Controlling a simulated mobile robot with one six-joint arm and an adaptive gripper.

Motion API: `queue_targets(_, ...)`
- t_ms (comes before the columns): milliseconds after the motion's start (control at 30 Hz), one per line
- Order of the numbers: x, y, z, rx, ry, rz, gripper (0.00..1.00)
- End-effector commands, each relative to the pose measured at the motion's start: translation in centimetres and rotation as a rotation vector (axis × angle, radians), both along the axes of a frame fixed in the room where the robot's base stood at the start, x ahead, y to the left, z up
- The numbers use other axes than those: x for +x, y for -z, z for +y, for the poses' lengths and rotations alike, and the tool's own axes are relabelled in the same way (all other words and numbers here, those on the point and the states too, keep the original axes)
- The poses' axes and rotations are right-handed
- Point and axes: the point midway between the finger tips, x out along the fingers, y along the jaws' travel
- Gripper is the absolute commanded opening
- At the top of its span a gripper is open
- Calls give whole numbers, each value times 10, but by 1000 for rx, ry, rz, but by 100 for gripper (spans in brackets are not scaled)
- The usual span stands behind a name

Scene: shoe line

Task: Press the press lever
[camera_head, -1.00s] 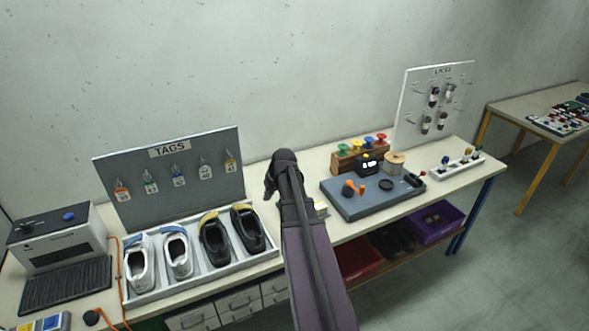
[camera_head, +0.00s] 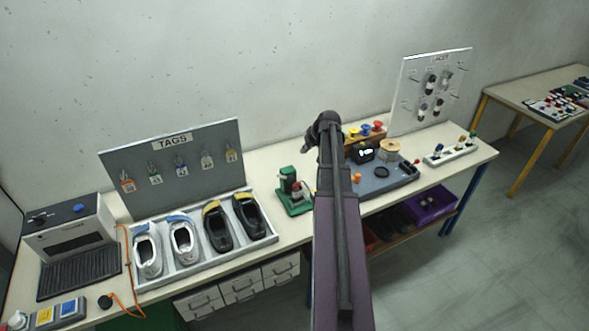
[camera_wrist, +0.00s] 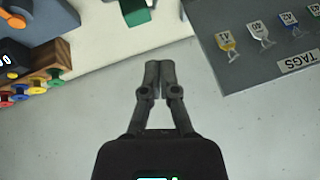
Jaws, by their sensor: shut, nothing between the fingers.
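A green piece, likely the press, is cut off at the top of the wrist view (camera_wrist: 137,10). My gripper (camera_head: 306,150) is above and slightly right of the press, near the wall side of the bench, and apart from it. In the wrist view my gripper (camera_wrist: 160,66) has its fingertips together with nothing between them.
The shoe tray (camera_head: 207,259) and the TAGS board (camera_head: 130,160) stand left of the press. Bare bench lies behind the press.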

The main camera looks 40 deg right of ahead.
Motion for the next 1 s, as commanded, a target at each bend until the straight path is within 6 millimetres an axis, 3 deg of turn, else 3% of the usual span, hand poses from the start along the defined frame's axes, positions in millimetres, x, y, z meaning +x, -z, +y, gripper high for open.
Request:
queue_targets(367, 7, 13, 2, 0, -1, 1, 0)
queue_targets(1000, 36, 63, 7, 0, -3, 1, 0)
